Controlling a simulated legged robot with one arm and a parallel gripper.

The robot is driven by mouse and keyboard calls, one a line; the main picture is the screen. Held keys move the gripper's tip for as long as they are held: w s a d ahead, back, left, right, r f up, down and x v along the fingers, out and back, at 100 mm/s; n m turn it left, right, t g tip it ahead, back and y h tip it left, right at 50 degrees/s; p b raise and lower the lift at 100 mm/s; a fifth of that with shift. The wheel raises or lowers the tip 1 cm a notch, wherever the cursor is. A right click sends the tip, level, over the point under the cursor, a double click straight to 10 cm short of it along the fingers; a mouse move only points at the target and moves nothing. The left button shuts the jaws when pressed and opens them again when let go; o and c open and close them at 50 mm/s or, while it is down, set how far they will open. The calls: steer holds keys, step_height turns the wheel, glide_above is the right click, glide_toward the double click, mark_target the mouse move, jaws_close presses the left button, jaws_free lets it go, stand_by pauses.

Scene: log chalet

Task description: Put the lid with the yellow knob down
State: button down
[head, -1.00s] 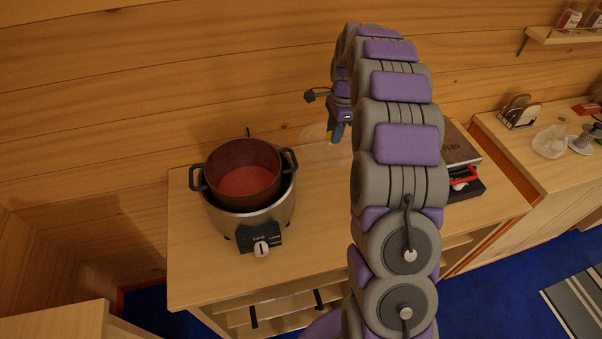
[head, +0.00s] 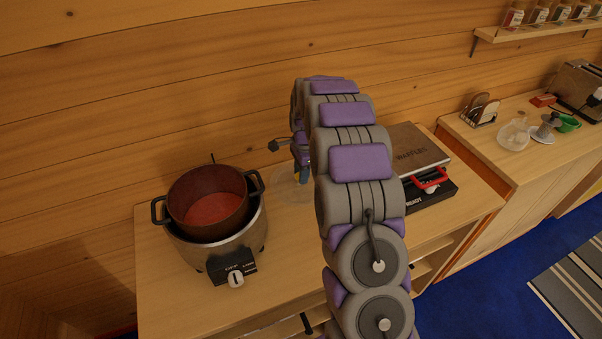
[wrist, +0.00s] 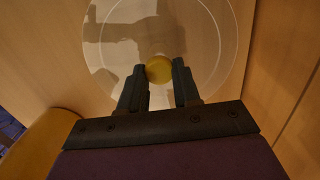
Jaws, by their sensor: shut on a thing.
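The clear glass lid (head: 283,188) shows in the head view over the wooden counter, just right of the pot. Its yellow knob (wrist: 159,69) shows in the wrist view between the two dark fingers. My gripper (wrist: 158,86) is shut on the knob, and the round glass disc (wrist: 222,45) spreads out beyond it. In the head view my gripper (head: 302,176) is partly behind my arm. The lid looks roughly level and close to the counter; I cannot tell whether it touches.
A waffle maker (head: 425,155) stands right of my arm. The counter (head: 165,285) has bare wood in front. A log wall (head: 200,80) rises behind.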

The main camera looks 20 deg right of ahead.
steer(key=c, duration=1.2)
jaws_free()
steer(key=shift+a, duration=0.15)
steer(key=o, duration=0.4)
steer(key=shift+a+r, duration=0.1)
steer(key=shift+a, duration=0.35)
steer(key=shift+d, duration=0.3)
steer(key=shift+d+r, duration=0.2)
steer(key=shift+r, duration=0.3)
step_height(320, 180, up, 10)
steer(key=p, duration=0.3)
steer(key=s+a+r+n, duration=0.4)
steer(key=s+a+r, duration=0.15)
steer(key=s, duration=0.25)
steer(key=s+a+n, duration=0.2)
steer(key=s+n, duration=0.2)
steer(key=s, duration=0.8)
steer(key=s+a+r+n+g, duration=0.1)
steer(key=s+a+n, duration=0.2)
steer(key=s, duration=0.9)
steer(key=s+a+r+n, duration=0.1)
steer(key=s+a+n, duration=0.1)
steer(key=s+n, duration=0.5)
steer(key=s, duration=0.5)
steer(key=shift+a+g+h, duration=0.4)
